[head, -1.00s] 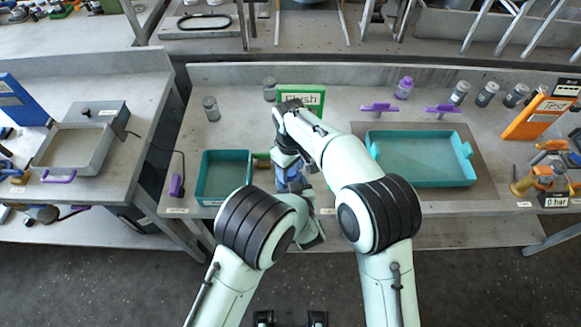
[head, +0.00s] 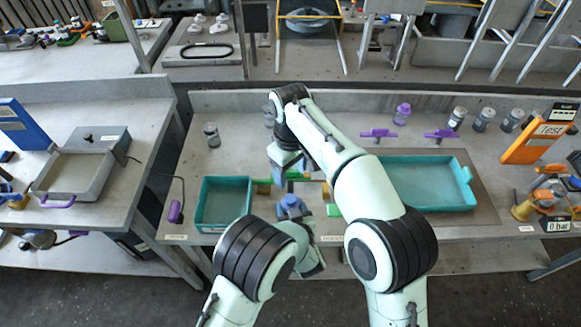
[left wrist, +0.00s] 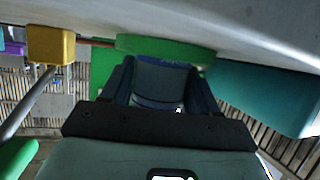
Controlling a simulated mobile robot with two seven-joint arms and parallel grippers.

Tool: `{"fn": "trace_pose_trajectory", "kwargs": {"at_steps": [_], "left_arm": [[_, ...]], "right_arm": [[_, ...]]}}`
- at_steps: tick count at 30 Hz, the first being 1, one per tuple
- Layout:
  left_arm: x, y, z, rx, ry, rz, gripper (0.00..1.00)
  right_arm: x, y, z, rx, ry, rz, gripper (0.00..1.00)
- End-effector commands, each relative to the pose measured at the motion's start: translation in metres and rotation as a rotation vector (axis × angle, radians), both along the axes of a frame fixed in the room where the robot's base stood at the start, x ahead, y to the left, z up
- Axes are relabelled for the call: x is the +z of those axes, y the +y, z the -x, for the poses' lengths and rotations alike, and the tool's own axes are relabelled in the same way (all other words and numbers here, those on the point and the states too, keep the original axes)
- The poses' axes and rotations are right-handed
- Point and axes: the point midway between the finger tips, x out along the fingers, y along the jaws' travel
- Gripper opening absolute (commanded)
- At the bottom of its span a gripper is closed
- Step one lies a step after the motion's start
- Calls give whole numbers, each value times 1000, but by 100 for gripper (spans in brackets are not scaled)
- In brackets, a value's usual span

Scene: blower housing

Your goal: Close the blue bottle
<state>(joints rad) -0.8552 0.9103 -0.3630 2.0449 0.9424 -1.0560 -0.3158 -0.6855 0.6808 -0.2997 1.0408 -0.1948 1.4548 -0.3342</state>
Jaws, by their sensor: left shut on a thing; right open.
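The blue bottle (head: 291,205) is at the front edge of the middle table in the head view, partly hidden by my left arm. In the left wrist view a grey-blue body, which I take for the bottle (left wrist: 160,80), sits between my left gripper's dark fingers (left wrist: 160,97), shut on it. I cannot make out a separate cap, or whether one sits on the bottle.
A teal tray (head: 223,226) stands left of the bottle and a larger teal tray (head: 470,190) stands to the right. Green and yellow parts lie around the grippers. A purple bottle (head: 402,113) and several grey jars stand at the back right.

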Motion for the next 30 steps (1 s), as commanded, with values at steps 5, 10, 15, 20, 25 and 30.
{"fn": "trace_pose_trajectory", "kwargs": {"at_steps": [5, 10, 15, 20, 25, 30], "left_arm": [[0, 0, 0, 0, -1, 0, 0], [0, 0, 0, 0, -1, 0, 0], [0, 0, 0, 0, -1, 0, 89], [0, 0, 0, 0, -1, 0, 90], [1, -1, 1, -1, 0, 0, 90], [8, -6, 19, -4, 1, 2, 90]], "right_arm": [[9, 0, 0, 1, 1, -1, 64], [10, 0, 0, 1, 1, 0, 64], [10, 0, 0, 1, 1, 0, 64], [9, 0, 0, 1, 1, 1, 64], [9, 0, 0, 1, 1, 1, 64], [6, 0, 1, 1, 2, 1, 64]]}}
